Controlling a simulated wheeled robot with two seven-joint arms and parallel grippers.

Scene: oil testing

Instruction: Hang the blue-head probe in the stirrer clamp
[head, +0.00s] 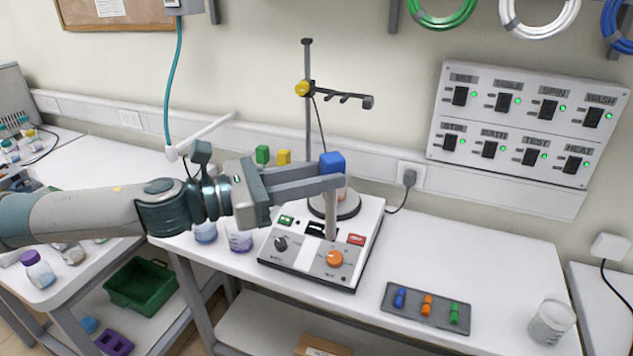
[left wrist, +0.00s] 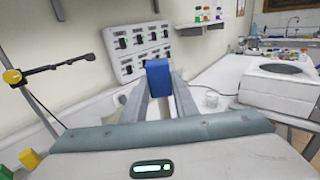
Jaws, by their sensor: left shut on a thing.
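The blue-head probe (head: 332,162) is between the fingertips of my left gripper (head: 335,181), which is shut on it. In the head view the blue head stands above the fingers, over the back part of the stirrer (head: 318,262). In the left wrist view the blue head (left wrist: 158,77) sits between the fingers (left wrist: 159,100), and the clamp (left wrist: 55,67) is at the left. My right gripper is not in view.
A green block (head: 262,155) and a yellow block (head: 284,157) stand behind my left gripper. A tray (head: 425,309) with three coloured pieces and a glass beaker (head: 551,322) are at the right. A switch panel (head: 528,122) is on the wall.

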